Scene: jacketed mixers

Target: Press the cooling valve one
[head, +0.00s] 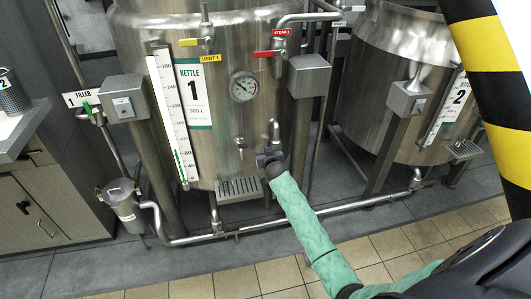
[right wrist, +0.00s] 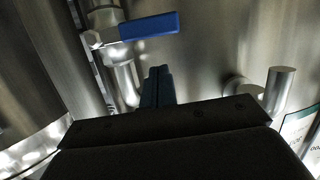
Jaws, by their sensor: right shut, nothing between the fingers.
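Kettle 1 (head: 225,140) is a steel tank in the head view with a "KETTLE 1" plate. My right gripper (head: 268,157) is at its lower front, to the right of the drip grate. In the right wrist view the shut, empty fingers (right wrist: 157,86) point towards the steel wall. A blue lever handle (right wrist: 149,26) on a steel valve body (right wrist: 96,39) lies just beyond the fingertips, with a visible gap. The blue handle does not show in the head view, where the gripper covers that spot. No cooling label is readable. My left gripper is not in view.
A red steam handle (head: 268,54) and a yellow vent handle (head: 188,42) are higher up. A grey box (head: 309,76) on a post stands right of the gripper. A floor pipe (head: 320,216) runs below. Kettle 2 (head: 385,90) is at right. In the wrist view, a bent pipe (right wrist: 279,90) is close.

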